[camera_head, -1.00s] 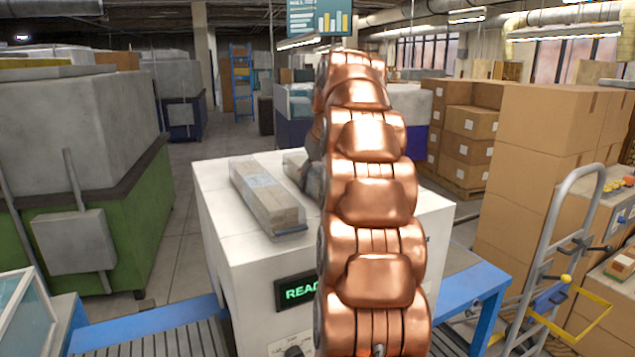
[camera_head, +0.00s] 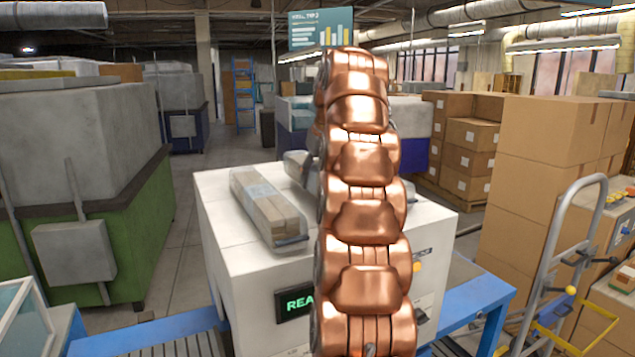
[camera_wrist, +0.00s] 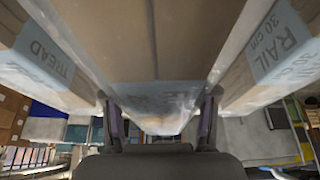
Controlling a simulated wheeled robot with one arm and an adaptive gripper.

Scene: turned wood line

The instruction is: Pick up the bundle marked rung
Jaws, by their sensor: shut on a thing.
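In the wrist view my gripper (camera_wrist: 160,122) has its two dark fingers on either side of a wrapped wooden bundle (camera_wrist: 150,45), shut on it. This middle bundle has a pale band with blurred print that I cannot read. A bundle marked TREAD (camera_wrist: 45,65) lies to its left and a bundle marked RAIL 30 cm (camera_wrist: 275,55) to its right, both close by. In the head view one wrapped bundle (camera_head: 268,208) lies on top of the white machine. Another bundle (camera_head: 298,168) shows partly beside my copper arm, which hides the gripper there.
The white machine (camera_head: 230,255) has a lit display and stands over a blue-framed roller conveyor (camera_head: 150,325). A green-based machine (camera_head: 130,235) stands left. Stacked cartons (camera_head: 540,140) and a grey hand truck (camera_head: 560,250) stand right. An aisle of open floor runs behind on the left.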

